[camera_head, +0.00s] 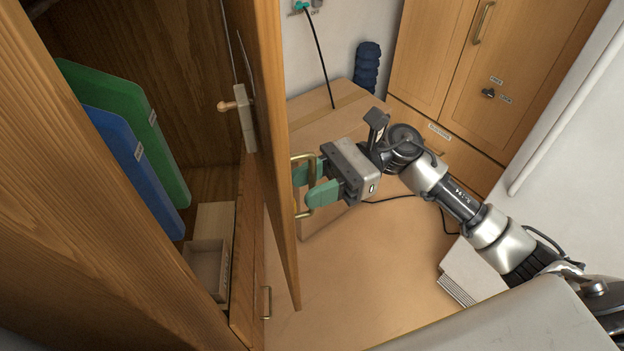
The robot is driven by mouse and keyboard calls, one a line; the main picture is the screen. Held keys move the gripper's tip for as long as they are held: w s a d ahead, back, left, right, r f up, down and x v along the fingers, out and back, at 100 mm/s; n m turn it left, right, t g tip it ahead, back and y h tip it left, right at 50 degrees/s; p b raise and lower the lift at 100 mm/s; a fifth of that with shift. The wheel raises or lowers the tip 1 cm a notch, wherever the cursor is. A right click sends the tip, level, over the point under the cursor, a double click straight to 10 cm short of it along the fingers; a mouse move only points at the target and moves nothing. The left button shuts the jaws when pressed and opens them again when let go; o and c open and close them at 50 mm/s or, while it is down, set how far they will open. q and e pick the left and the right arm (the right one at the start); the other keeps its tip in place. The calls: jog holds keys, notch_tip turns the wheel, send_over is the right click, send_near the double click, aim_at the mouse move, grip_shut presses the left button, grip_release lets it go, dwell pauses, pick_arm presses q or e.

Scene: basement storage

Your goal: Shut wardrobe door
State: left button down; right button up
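The wardrobe door (270,110) is wooden and stands open, seen nearly edge-on. The wardrobe (85,215) is at the left with its inside showing. A brass bar handle (303,215) is on the door's outer face. My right gripper (312,183) has green fingertips and is at this handle. Its two fingers are apart, one on either side of the handle bar, with a gap between them. Whether they touch the bar is hard to tell. My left gripper is not in view.
Behind my arm stand a cardboard box (345,115), a dark blue roll (367,68) and a wooden cabinet (430,55). The floor (350,285) before the door looks clear.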

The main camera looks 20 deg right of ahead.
grip_shut()
jog(key=shift+a, duration=0.1)
jog(key=a+b, duration=0.1)
jog(key=a, duration=1.4)
jog(key=shift+w+a+b, duration=0.2)
jog(key=shift+w+b, duration=0.15)
jog(key=shift+b, duration=0.05)
